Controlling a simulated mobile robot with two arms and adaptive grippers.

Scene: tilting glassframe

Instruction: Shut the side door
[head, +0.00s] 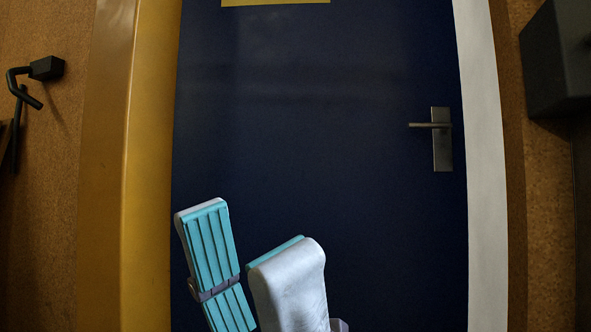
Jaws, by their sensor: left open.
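The side door (330,130) is a dark blue panel that fills the middle of the head view. A metal lever handle (432,126) on a dark plate sits near its right edge. The door looks roughly flush between its side frames, but I cannot tell whether it is fully shut. My left gripper (250,238) is in front of the lower left part of the door. Its two pads, teal and white, are spread apart with nothing between them. It is left of and below the handle. The door's bottom is out of view. My right gripper is not in view.
A yellow frame (150,170) runs along the door's left side and a white frame strip (484,170) along its right. A dark bent fixture (45,68) is on the brown wall at left. A black box (556,62) juts in at upper right.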

